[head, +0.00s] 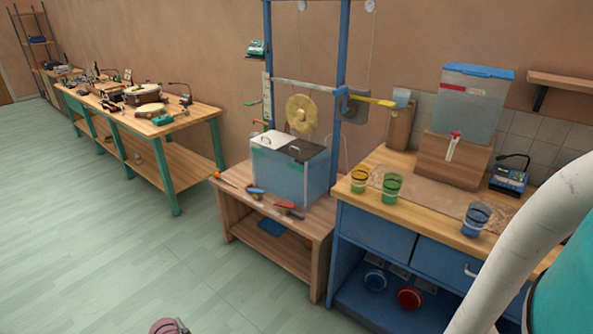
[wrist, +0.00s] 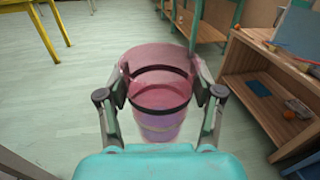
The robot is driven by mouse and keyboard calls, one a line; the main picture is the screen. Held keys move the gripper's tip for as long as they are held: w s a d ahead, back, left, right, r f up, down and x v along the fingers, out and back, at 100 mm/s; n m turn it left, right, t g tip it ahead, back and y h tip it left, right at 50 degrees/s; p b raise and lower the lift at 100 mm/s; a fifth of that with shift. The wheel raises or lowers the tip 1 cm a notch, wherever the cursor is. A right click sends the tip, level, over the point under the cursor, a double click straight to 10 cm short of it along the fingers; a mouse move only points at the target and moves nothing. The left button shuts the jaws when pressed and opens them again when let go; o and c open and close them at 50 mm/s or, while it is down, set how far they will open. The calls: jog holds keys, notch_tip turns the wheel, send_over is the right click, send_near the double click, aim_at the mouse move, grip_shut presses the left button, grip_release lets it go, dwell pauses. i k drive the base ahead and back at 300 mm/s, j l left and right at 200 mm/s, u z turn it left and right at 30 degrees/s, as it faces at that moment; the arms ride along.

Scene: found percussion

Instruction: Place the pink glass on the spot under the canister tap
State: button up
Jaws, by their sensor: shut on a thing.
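The pink glass (wrist: 160,105) is see-through with dark bands and sits between my gripper's fingers (wrist: 163,78) in the wrist view. My gripper is shut on it, one finger on each side, and holds it above the floor. Its pink rim (head: 167,326) also shows at the bottom edge of the head view; the rest is cut off. The clear canister (head: 468,110) with a blue lid stands on a wooden block on the blue counter at right. Its red-handled tap (head: 454,145) points down in front. The spot right below the tap looks bare.
A yellow glass (head: 359,180), a green glass (head: 392,188) and a blue glass (head: 476,218) stand on the counter (head: 350,201). A low wooden table (head: 225,187) with a tank stands left of it. Open floor (head: 110,255) lies at left.

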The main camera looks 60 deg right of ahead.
aim_at(437, 194)
jog(key=j+z, duration=0.15)
jog(key=z, duration=0.3)
jog(key=j+z, duration=0.2)
jog(key=z, duration=0.25)
jog(key=j+z, duration=0.15)
jog(key=z, duration=0.3)
jog(key=k+l, duration=0.05)
